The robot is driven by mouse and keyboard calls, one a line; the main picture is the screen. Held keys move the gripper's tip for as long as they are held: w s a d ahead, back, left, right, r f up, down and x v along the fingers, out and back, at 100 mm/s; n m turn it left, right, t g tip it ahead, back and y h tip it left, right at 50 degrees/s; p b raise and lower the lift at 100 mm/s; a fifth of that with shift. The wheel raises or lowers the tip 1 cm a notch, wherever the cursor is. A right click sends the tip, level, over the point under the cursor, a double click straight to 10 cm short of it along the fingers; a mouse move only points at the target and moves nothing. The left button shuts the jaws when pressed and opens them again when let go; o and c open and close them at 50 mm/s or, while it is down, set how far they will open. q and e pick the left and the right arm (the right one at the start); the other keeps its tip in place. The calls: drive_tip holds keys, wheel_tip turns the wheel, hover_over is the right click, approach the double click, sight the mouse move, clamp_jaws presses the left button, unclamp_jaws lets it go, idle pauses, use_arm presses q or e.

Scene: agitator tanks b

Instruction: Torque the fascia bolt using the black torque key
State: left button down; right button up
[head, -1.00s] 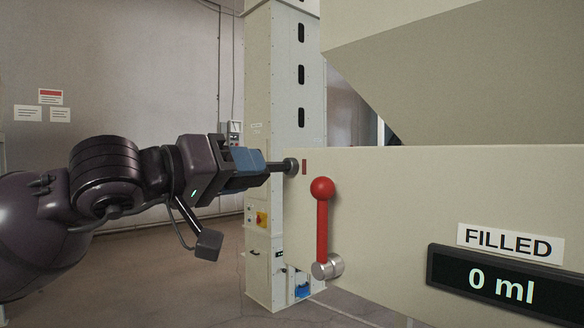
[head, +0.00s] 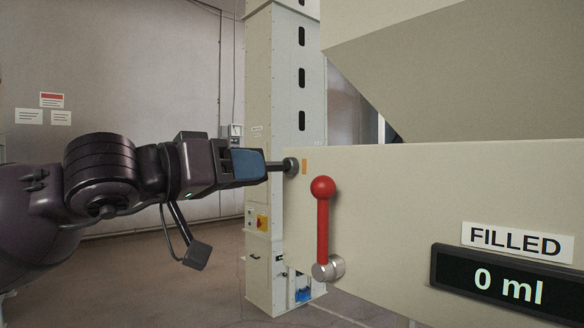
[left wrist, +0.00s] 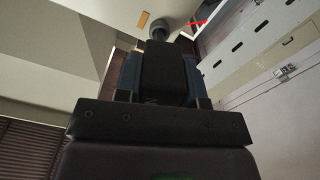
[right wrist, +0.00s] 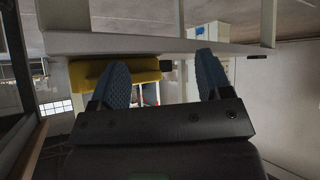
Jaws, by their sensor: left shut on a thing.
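My left gripper (head: 250,165) is shut on the black torque key (head: 276,166), whose dark shaft points right, about level, from the blue fingers. The key's tip meets a round grey bolt (head: 291,166) at the left end of the cream fascia panel; I cannot tell how deep it sits. An orange strip (head: 304,167) is right beside the bolt. In the left wrist view the dark key (left wrist: 168,75) lies between the fingers, with the orange strip (left wrist: 143,20) beyond. My right gripper (right wrist: 163,80) is open and empty, seen only in its wrist view.
A red ball-topped lever (head: 323,220) on a metal pivot stands just right of and below the bolt. A display (head: 505,286) reads "0 ml" under a "FILLED" label (head: 516,243). A pale column (head: 273,100) stands behind. A yellow object (right wrist: 88,73) is beyond my right fingers.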

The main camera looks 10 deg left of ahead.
use_arm(q)
drive_tip(key=shift+m, duration=1)
drive_tip(key=shift+a+m+b, duration=0.1)
drive_tip(key=shift+m+b, duration=0.2)
drive_tip(key=shift+m, duration=1.2)
drive_tip(key=shift+n, duration=0.3)
drive_tip(key=shift+v, duration=1.55)
drive_tip(key=shift+v, duration=1.95)
